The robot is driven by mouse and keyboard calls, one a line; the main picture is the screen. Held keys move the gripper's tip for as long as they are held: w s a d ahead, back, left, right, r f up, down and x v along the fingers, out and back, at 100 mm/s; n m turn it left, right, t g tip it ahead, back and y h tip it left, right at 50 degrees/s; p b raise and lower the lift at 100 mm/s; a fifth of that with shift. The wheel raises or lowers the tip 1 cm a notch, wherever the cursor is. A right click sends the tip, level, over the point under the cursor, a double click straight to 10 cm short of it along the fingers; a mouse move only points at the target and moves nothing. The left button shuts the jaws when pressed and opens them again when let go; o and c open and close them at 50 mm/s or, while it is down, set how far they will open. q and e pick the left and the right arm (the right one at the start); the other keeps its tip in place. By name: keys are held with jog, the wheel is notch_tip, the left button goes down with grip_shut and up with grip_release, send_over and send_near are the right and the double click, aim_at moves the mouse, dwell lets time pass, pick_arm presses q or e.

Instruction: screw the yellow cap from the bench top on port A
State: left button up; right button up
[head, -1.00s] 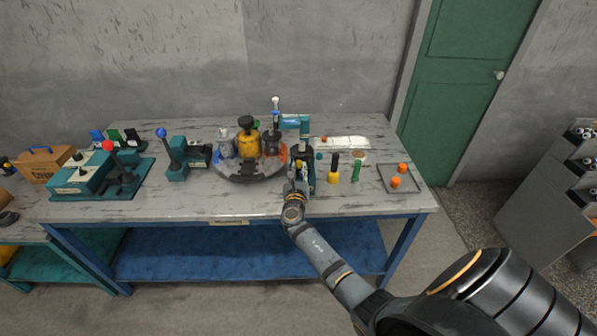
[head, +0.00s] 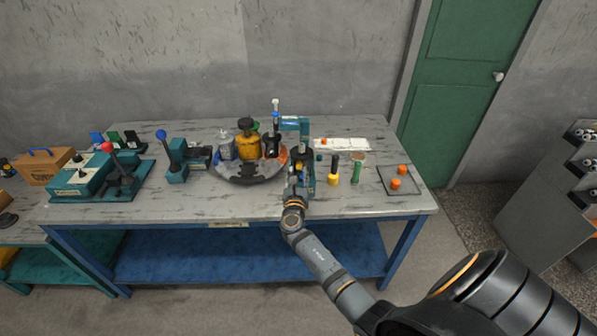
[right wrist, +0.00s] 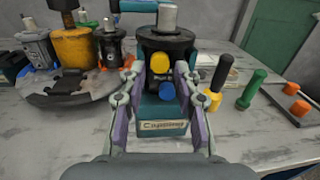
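The yellow cap (right wrist: 159,62) sits on the front of a dark motor (right wrist: 168,44), which stands upright on a teal block marked "Capping" (right wrist: 163,127). A blue cap (right wrist: 167,90) is just below it. I cannot read any port letter, so I cannot tell which port is A. My right gripper (right wrist: 167,77) faces the motor with its fingers apart on either side of the caps, apparently gripping neither. In the head view my right gripper (head: 298,181) is at the bench's front, in front of the teal capping station (head: 305,127). My left gripper is out of view.
Right of the station stand a yellow-and-black tool (head: 333,170) and a green one (head: 357,170). Further right is a tray (head: 411,190) with orange pieces. Left is a round carrier (head: 235,174) with several motors. The bench front (head: 170,208) is mostly clear.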

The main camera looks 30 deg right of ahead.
jog(key=shift+v, duration=1)
jog(key=o, duration=0.6)
jog(key=p+v, duration=0.1)
jog(key=v, duration=0.5)
